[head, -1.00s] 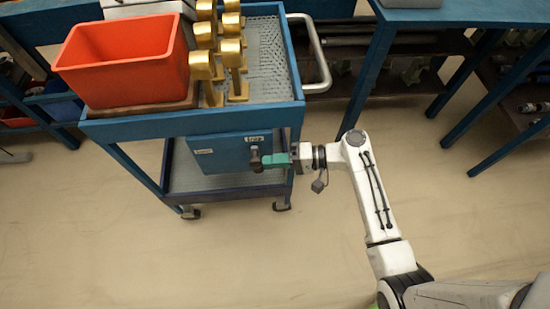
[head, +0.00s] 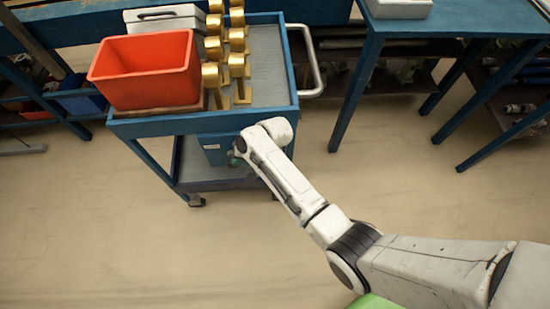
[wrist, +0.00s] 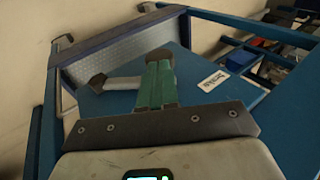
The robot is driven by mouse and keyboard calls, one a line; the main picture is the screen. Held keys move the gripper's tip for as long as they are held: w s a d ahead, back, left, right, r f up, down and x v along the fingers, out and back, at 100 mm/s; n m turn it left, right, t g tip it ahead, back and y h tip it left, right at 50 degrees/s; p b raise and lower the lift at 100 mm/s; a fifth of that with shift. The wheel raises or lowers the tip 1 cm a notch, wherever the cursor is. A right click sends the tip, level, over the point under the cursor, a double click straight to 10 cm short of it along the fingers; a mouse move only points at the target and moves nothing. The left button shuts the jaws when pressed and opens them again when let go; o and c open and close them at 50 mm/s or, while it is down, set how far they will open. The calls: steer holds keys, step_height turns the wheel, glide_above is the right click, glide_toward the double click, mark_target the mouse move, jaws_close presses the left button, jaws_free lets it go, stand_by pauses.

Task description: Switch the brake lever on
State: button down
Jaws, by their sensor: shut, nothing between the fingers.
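The brake lever (wrist: 120,83) shows in the wrist view as a pale bar with a dark grey end piece, in front of a blue panel (wrist: 190,65). Its right part passes behind my gripper's fingers. My gripper (wrist: 158,62) has green fingers shut together with nothing between them. The fingers lie beside or against the lever; I cannot tell whether they touch it. In the head view my arm covers the gripper and the lever. Part of the blue box (head: 214,152) shows under the trolley top there.
The blue trolley (head: 200,124) carries an orange bin (head: 145,72) and several brass pieces (head: 240,68). A white label (wrist: 213,80) is on the panel in the wrist view. A blue bench (head: 450,25) stands at the right. The floor in front is clear.

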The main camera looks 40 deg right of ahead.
steer(key=shift+w+a+f+g+h, duration=0.3)
steer(key=shift+w+a+f+h, duration=0.1)
steer(key=shift+a+h, duration=0.15)
steer(key=shift+w+a+f, duration=0.1)
steer(key=shift+a+f, duration=0.35)
steer(key=shift+a, duration=0.05)
steer(key=shift+a+b, duration=0.1)
steer(key=shift+b, duration=0.2)
steer(key=shift+r+p, duration=0.5)
steer(key=shift+p, duration=0.15)
steer(key=p+v, duration=0.2)
steer(key=v, duration=1.1)
steer(key=shift+r+p, duration=0.25)
steer(key=shift+p, duration=0.15)
steer(key=shift+w, duration=0.2)
steer(key=shift+s, duration=0.1)
